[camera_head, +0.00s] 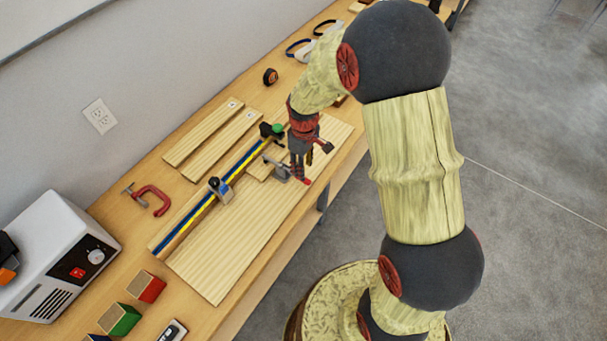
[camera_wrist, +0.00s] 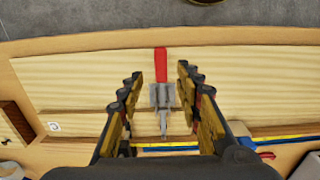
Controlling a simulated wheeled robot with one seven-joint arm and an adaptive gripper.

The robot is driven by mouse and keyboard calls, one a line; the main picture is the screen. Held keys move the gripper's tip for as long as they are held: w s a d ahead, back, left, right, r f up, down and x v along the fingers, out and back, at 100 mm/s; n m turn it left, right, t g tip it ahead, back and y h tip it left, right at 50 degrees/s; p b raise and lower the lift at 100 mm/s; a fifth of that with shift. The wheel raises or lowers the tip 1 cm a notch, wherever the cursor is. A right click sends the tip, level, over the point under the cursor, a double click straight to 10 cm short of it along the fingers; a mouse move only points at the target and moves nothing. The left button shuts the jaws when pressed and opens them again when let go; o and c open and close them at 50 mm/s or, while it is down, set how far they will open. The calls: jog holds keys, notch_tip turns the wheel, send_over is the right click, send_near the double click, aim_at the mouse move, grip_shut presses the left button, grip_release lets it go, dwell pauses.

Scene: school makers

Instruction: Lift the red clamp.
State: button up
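A red C-shaped clamp (camera_head: 155,201) lies on the bench near the wall, left of the boards, well apart from my gripper. A second clamp, with a grey metal body (camera_head: 277,169) and a red handle (camera_head: 305,181), sits on the boards beneath my gripper (camera_head: 300,174). In the wrist view its red handle (camera_wrist: 160,64) and metal body (camera_wrist: 162,96) show between my spread fingers (camera_wrist: 160,76). My gripper is open and points down. I cannot tell whether the fingers touch this clamp.
Narrow boards (camera_head: 205,133), a tape measure (camera_head: 270,76), a white machine (camera_head: 62,255) and coloured blocks (camera_head: 146,287) are on the bench (camera_head: 112,205). The wall bounds the back.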

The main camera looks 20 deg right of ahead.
notch_tip(320, 180, down, 6)
jog(key=shift+r+b, duration=0.1)
jog(key=shift+b, duration=0.35)
jog(key=shift+s, duration=0.1)
jog(key=shift+c, duration=1.3)
grip_shut()
